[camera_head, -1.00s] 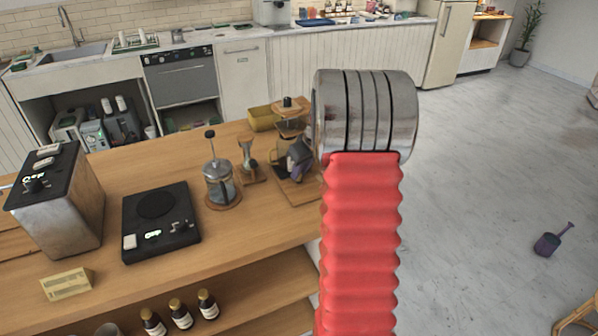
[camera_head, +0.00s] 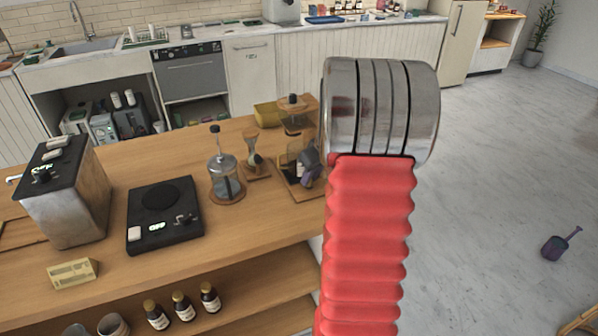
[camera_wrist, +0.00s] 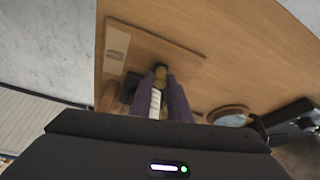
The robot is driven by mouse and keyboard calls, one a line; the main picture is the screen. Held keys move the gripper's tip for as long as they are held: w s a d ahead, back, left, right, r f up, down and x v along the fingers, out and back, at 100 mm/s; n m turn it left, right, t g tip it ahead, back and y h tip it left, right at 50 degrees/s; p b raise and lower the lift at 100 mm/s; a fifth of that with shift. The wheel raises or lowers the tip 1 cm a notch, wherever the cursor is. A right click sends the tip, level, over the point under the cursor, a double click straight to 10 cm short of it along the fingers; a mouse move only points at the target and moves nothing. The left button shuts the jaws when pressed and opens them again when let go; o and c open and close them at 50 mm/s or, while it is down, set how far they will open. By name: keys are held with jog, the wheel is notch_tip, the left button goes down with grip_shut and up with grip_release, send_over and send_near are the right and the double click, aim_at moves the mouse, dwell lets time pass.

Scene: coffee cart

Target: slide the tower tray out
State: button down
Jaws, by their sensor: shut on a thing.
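The drip tower (camera_head: 297,103) stands at the back right corner of the wooden counter, with a wooden upper shelf. The tower tray (camera_head: 303,195) is the flat wooden piece low at its foot, partly covered by my gripper. My gripper (camera_head: 306,168) has dark purple fingers and is low at the tower's right side. In the wrist view my gripper (camera_wrist: 160,85) is shut with a small tan, rounded piece between its fingertips. This piece appears to belong to the tray, but the contact is mostly hidden.
A French press (camera_head: 224,178) and a small hourglass-shaped brewer (camera_head: 253,160) stand left of the tower. A yellow bin (camera_head: 267,115) is behind it.

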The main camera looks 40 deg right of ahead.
jog(key=s, duration=0.2)
jog(key=s+a, duration=0.1)
jog(key=s, duration=0.1)
jog(key=s+a, duration=0.1)
jog(key=shift+s, duration=0.4)
jog(key=shift+s+a, duration=0.15)
jog(key=shift+s, duration=0.1)
jog(key=c, duration=1.7)
grip_release()
jog(key=shift+o, duration=0.2)
jog(key=shift+r, duration=0.1)
jog(key=v, duration=1.3)
jog(key=shift+s+r, duration=0.2)
jog(key=shift+r, duration=0.05)
